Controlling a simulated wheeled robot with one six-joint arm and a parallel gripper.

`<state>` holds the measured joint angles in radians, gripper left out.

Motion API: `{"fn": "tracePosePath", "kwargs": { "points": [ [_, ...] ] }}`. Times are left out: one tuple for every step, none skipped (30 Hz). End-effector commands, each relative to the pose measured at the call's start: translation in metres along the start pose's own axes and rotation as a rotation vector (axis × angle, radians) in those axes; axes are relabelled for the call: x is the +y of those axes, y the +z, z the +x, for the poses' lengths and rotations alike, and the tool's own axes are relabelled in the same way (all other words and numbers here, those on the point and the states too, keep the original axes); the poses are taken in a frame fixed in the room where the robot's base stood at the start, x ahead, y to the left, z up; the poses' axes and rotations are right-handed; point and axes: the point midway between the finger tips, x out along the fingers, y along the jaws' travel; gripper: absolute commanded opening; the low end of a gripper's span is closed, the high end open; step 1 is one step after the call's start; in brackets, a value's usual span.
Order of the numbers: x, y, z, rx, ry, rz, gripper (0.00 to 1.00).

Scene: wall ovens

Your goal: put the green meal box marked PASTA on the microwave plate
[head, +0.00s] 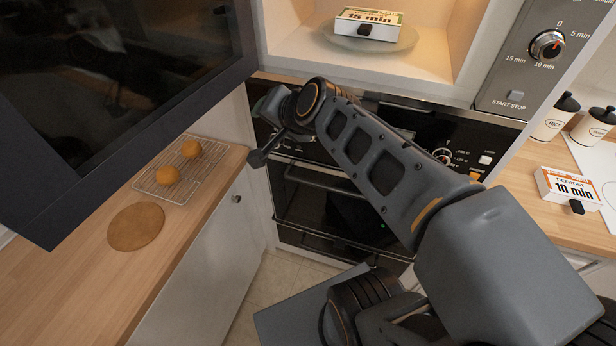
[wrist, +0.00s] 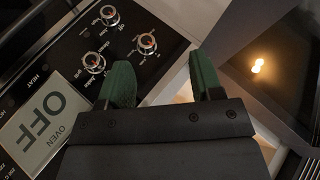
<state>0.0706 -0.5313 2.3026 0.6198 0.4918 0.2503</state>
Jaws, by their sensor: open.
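A meal box (head: 368,24) with a white "15 min" top, a green edge and a black knob lies on the round microwave plate (head: 340,39) inside the open microwave. Its name is too small to read. The box appears fully supported by the plate. My gripper (head: 264,130) is apart from the box, below and left of the microwave opening, in front of the oven panel. In the wrist view my gripper (wrist: 163,82) shows two spread green fingertips with nothing between them.
The open microwave door (head: 110,90) hangs at the left. An orange "10 min" box (head: 569,188) and canisters (head: 553,117) are on the right counter. A rack with buns (head: 180,170) and a round board (head: 136,226) lie on the left counter. The oven (head: 330,200) is shut.

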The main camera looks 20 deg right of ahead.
Motion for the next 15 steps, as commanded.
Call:
{"fn": "tracePosePath", "kwargs": {
  "points": [
    [0.019, 0.023, -0.002, -0.078, 0.072, -0.143, 0.59],
    [0.031, 0.034, -0.004, -0.123, 0.116, -0.225, 0.59],
    [0.047, 0.047, -0.006, -0.179, 0.171, -0.324, 0.59],
    [0.058, 0.054, -0.009, -0.217, 0.209, -0.391, 0.59],
    [0.068, 0.061, -0.012, -0.253, 0.244, -0.451, 0.59],
    [0.081, 0.068, -0.016, -0.295, 0.286, -0.522, 0.59],
    [0.089, 0.072, -0.019, -0.323, 0.315, -0.568, 0.59],
    [0.097, 0.076, -0.022, -0.349, 0.341, -0.609, 0.59],
    [0.105, 0.08, -0.025, -0.378, 0.37, -0.653, 0.59],
    [0.11, 0.082, -0.027, -0.395, 0.389, -0.681, 0.59],
    [0.115, 0.083, -0.029, -0.411, 0.405, -0.705, 0.59],
    [0.119, 0.085, -0.031, -0.425, 0.421, -0.728, 0.59],
    [0.121, 0.086, -0.033, -0.434, 0.431, -0.741, 0.59],
    [0.123, 0.086, -0.033, -0.44, 0.437, -0.751, 0.59],
    [0.125, 0.087, -0.034, -0.446, 0.444, -0.761, 0.59]
  ]
}}
